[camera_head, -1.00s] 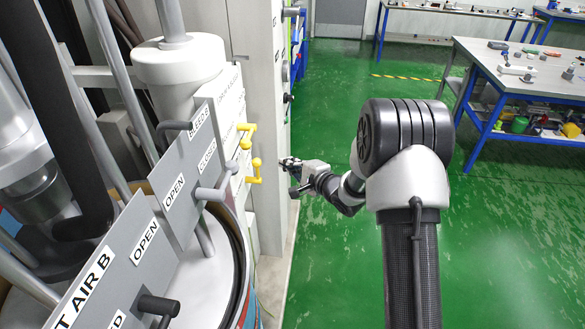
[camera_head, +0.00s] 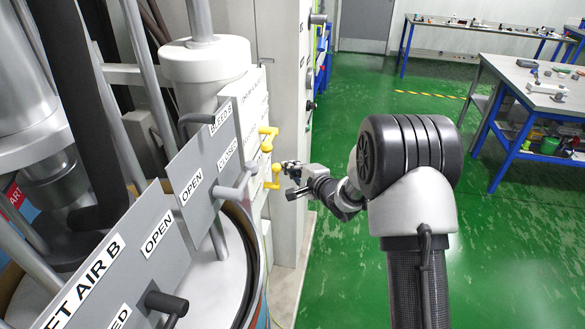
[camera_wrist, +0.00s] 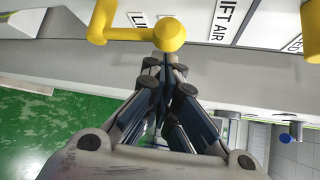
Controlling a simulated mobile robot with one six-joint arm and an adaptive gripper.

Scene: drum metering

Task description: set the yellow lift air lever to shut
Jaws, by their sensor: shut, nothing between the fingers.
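A yellow lever (camera_wrist: 130,34) with a round knob sits on a pale panel at the top of the wrist view, beside a label reading LIFT AIR (camera_wrist: 226,20). Its arm runs sideways from a bent end at left to the knob. My gripper (camera_wrist: 167,68) is shut and empty, its fingertips just below the knob in that picture; I cannot tell whether they touch. In the head view, two yellow levers show on the panel, an upper one (camera_head: 268,131) and a lower one (camera_head: 273,178). My gripper (camera_head: 285,166) is close to the right of the lower one.
Another yellow handle (camera_wrist: 312,30) is at the wrist view's right edge. Grey panels (camera_head: 172,215) marked OPEN, CLOSED and LIFT AIR B, with grey levers, stand at left over a drum. The green floor (camera_head: 330,270) is clear at right, up to a workbench (camera_head: 530,95).

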